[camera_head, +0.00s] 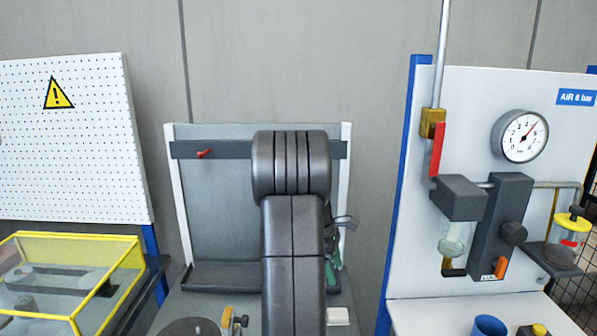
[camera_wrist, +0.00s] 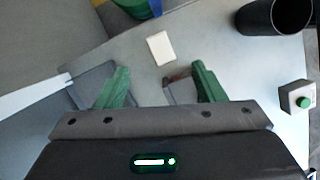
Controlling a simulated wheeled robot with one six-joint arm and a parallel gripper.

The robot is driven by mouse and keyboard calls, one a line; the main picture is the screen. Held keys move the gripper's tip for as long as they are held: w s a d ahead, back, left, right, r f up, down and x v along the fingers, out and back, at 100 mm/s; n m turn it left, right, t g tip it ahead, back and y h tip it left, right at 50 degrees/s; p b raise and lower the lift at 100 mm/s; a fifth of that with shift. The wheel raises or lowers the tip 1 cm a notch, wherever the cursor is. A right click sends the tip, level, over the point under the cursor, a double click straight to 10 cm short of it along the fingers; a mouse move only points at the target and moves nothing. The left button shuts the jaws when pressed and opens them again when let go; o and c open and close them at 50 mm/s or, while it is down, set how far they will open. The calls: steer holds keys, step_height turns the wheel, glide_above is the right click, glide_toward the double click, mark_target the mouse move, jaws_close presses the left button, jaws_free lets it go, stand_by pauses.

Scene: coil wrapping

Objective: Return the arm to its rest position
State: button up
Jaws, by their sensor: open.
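My gripper (camera_wrist: 163,78) shows in the wrist view with its two green fingers spread wide apart. Nothing is between the fingers. A grey surface lies below them. In the head view my arm stands folded upright in the middle, over the grey workstation. There my gripper (camera_head: 334,272) is mostly hidden behind the arm. Only a bit of green and some dark parts show at the arm's right side.
A small white block (camera_wrist: 161,48) lies ahead of the fingers. A dark cylinder (camera_wrist: 262,18) and a green-button box (camera_wrist: 297,97) are to the right. A yellow-framed case (camera_head: 130,262) stands left; an air panel with a gauge (camera_head: 519,136) stands right.

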steer(key=w+a+f+m+g+y, duration=0.1)
steer(key=a+m, duration=0.3)
steer(key=m, duration=0.4)
steer(key=w+a+f+m+g+y+b, duration=0.1)
steer(key=a+f+m+y, duration=0.2)
steer(key=m, duration=0.6)
steer(key=shift+w+a+f, duration=0.25)
steer(key=shift+w+a, duration=0.15)
steer(key=shift+a, duration=0.7)
